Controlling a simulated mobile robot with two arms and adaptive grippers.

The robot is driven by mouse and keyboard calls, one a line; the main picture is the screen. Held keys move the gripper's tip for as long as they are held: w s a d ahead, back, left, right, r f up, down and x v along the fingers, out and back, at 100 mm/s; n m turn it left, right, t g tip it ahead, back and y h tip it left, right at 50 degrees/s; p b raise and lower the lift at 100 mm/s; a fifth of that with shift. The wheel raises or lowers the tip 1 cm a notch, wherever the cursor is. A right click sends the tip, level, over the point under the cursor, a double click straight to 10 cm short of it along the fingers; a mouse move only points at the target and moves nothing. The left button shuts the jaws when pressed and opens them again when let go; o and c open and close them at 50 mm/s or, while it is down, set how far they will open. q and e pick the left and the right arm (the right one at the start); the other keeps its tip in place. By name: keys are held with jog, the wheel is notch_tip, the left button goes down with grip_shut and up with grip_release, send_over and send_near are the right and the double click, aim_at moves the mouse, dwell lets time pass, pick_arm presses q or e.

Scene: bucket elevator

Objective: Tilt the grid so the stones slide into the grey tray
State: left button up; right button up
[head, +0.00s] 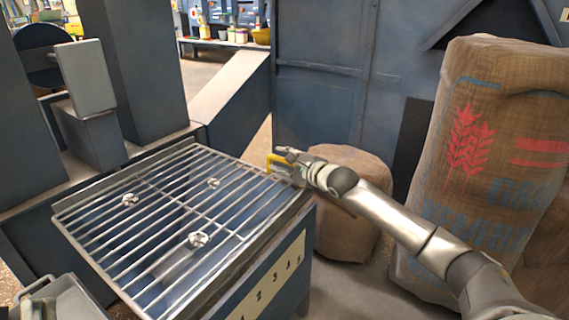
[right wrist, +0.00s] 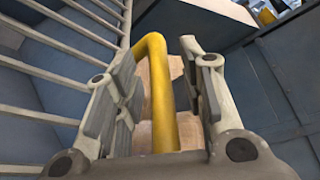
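The metal bar grid (head: 178,222) lies nearly level on top of a blue box. Three pale stones rest on it: one at left (head: 130,200), one farther back (head: 213,183), one nearer (head: 198,239). A yellow handle (head: 277,161) is at the grid's right edge. My right gripper (head: 283,163) is at this handle. In the right wrist view the yellow handle (right wrist: 158,95) stands between the two fingers, with narrow gaps showing on both sides. A grey tray-like object (head: 68,302) with a handle shows partly at lower left.
A large printed sack (head: 490,160) stands at right, beside my right arm. A lower brown sack (head: 348,215) is behind my right forearm. The blue box front (head: 265,285) carries a numbered strip. Blue machine columns (head: 135,60) rise behind the grid at left.

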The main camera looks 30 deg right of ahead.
dwell(0.3)
grip_shut()
dwell(0.3)
